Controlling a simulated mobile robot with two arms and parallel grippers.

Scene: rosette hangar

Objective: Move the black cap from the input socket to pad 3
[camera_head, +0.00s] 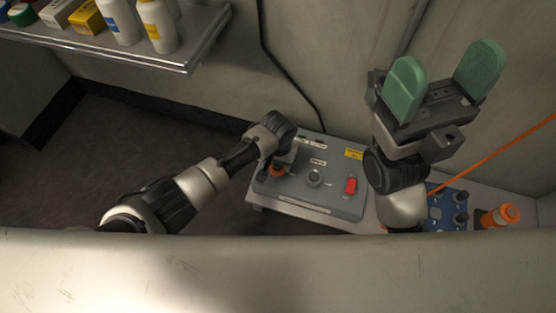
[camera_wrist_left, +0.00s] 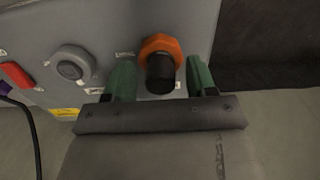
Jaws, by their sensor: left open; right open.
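The black cap (camera_wrist_left: 160,72) shows in the left wrist view, projecting from an orange hex collar (camera_wrist_left: 160,45) on a grey panel box (camera_wrist_left: 197,22). My left gripper (camera_wrist_left: 161,80) is open, with one green finger on each side of the cap and visible gaps to both. In the head view, my left gripper (camera_head: 282,158) is at the left end of the box, over the orange collar (camera_head: 277,171); it hides the cap there. My right gripper (camera_head: 443,78) is open and empty, raised right of the box. I cannot make out pad 3.
The box has a round knob (camera_head: 314,178) and a red switch (camera_head: 350,185). Right of it lie a blue plate (camera_head: 437,211) with black knobs and an orange cylinder (camera_head: 509,213). An orange cable (camera_head: 500,149) runs at right. A shelf (camera_head: 190,52) with bottles is at upper left.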

